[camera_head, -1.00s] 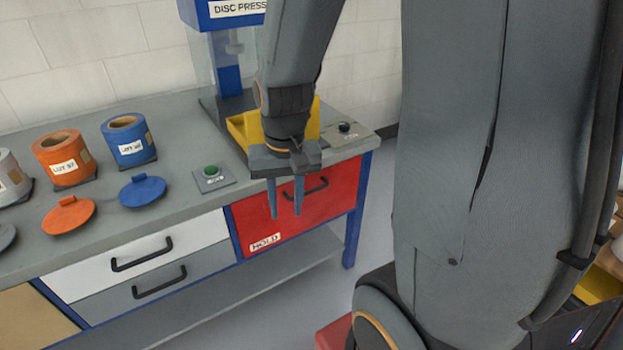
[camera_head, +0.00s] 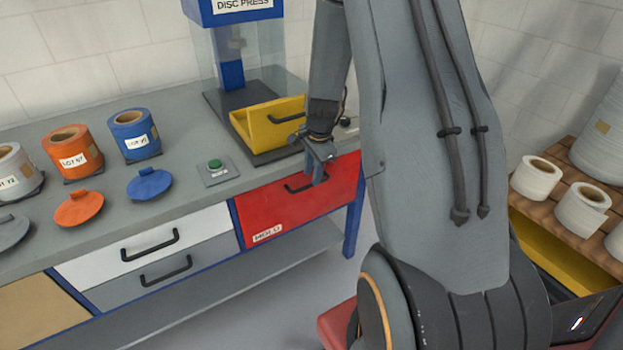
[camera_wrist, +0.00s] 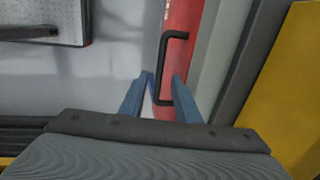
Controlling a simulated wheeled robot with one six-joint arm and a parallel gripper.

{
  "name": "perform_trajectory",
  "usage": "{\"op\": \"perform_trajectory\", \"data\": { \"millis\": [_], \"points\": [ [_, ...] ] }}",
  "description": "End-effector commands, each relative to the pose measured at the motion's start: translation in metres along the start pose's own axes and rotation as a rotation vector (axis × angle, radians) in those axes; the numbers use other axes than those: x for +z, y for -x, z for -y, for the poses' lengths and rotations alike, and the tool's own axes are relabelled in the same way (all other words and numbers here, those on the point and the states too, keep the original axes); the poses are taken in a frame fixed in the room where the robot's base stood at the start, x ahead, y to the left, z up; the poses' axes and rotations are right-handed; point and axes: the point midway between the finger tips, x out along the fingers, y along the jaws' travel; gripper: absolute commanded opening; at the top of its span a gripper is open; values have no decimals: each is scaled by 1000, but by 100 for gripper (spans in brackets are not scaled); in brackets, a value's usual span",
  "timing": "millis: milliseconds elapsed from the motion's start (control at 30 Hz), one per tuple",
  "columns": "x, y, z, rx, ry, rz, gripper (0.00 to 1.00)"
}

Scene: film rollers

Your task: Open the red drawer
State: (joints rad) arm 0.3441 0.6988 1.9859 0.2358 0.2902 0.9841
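The red drawer (camera_head: 275,215) is at the right end of the workbench, and its front looks flush with the bench. It carries a label at its lower left and a black bar handle (camera_head: 292,189), partly covered by my gripper. My gripper (camera_head: 316,179) is at the right part of this handle. In the wrist view the two blue fingers of my gripper (camera_wrist: 164,78) stand apart. The handle (camera_wrist: 161,70) appears between them, with a gap visible to the left finger. Contact with the handle cannot be told.
A white drawer (camera_head: 100,262) and a grey drawer (camera_head: 120,290) are to the left. Above the red drawer, a yellow tray (camera_head: 250,132) sits by the disc press (camera_head: 232,75). A green button (camera_head: 214,163) is on the bench top. Pallet with white rolls (camera_head: 583,205) stands at right.

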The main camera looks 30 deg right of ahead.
Motion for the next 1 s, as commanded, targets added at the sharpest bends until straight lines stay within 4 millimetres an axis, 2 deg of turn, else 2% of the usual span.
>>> {"op": "perform_trajectory", "data": {
  "millis": [100, 300, 633, 667, 800, 833, 1000],
  "points": [
    [1, -16, -1, 2, 2, 0, 29],
    [0, -31, 0, 0, 2, -1, 29],
    [0, -35, 0, 0, 3, -1, 29],
    [0, -35, 0, 0, 3, -1, 26],
    [0, -34, 0, 0, 3, -1, 2],
    [0, -34, 0, 0, 3, -1, 0],
    [0, -34, 0, 0, 2, -1, 0]
  ]
}}
